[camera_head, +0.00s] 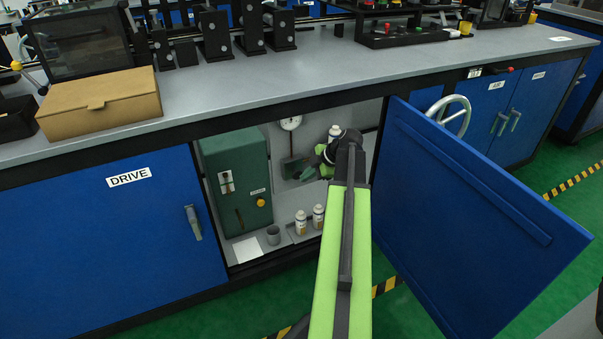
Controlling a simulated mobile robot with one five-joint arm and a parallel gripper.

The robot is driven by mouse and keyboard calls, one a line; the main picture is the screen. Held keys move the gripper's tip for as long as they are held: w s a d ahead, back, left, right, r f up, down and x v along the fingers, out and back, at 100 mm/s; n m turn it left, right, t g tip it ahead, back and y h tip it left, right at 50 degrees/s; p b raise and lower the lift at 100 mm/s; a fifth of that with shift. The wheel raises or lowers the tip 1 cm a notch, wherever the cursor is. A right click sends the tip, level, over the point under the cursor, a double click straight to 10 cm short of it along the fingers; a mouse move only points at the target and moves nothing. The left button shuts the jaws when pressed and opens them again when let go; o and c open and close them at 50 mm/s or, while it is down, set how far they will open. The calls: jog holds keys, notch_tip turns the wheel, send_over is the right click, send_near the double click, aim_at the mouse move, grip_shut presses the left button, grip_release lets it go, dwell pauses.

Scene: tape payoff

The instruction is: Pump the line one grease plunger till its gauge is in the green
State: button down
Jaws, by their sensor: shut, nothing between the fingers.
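A small round white gauge (290,123) is at the back of the open cabinet under the bench. Its needle and colour bands are too small to read. Below it, a dark grey pump body (291,167) is joined to it by a thin upright stem. My gripper (304,175) is inside the cabinet, just right of the pump body, with its fingers shut and nothing held. I cannot tell whether the fingers touch the pump. No plunger can be made out; my arm and wrist cover the area right of the pump.
A green box (236,180) with a yellow knob stands left in the cabinet. Spray cans (301,222), a grey cup (273,235) and a white sheet (247,249) are on the cabinet floor. The open blue door (470,215) stands right of my arm.

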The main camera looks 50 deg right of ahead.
jog(key=p+v, duration=0.5)
jog(key=v, duration=0.3)
jog(key=shift+s+r, duration=0.2)
jog(key=shift+d, duration=0.1)
